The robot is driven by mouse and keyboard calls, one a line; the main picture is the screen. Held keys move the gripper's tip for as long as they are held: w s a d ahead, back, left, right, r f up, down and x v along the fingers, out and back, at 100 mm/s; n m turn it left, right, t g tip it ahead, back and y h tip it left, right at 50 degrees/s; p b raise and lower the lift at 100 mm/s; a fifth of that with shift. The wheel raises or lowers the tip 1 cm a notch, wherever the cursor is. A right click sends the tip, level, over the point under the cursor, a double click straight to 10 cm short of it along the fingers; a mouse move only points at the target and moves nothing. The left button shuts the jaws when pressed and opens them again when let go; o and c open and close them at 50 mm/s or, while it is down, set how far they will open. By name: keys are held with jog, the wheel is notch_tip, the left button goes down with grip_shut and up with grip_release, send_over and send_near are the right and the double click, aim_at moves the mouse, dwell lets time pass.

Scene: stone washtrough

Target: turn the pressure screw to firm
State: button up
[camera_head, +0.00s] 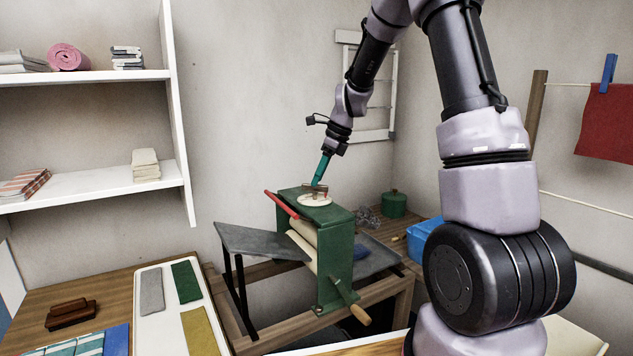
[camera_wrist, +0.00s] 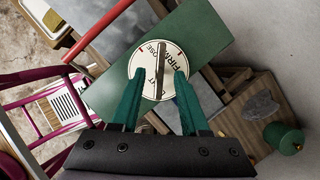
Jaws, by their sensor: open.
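The pressure screw (camera_wrist: 161,54) is a brown bar handle across a round cream dial (camera_wrist: 147,60) on top of the green mangle (camera_head: 333,220). The dial carries lettering; "FIRM" reads at its upper right, and the other words are partly covered. In the wrist view the bar runs nearly straight up and down, its upper end left of "FIRM". My gripper (camera_wrist: 158,76) is open, with one green finger on each side of the bar; I cannot tell whether they touch it. In the head view my gripper (camera_head: 319,183) points down at the dial (camera_head: 314,200).
A red lever (camera_head: 282,205) lies along the mangle's top left edge. A crank with a wooden handle (camera_head: 361,315) sticks out in front. A grey board (camera_head: 262,240) extends left. A green pot (camera_head: 394,204) and blue container (camera_head: 425,238) stand to the right.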

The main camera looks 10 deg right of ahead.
jog(key=shift+x, duration=0.95)
jog(key=shift+c, duration=0.3)
grip_shut()
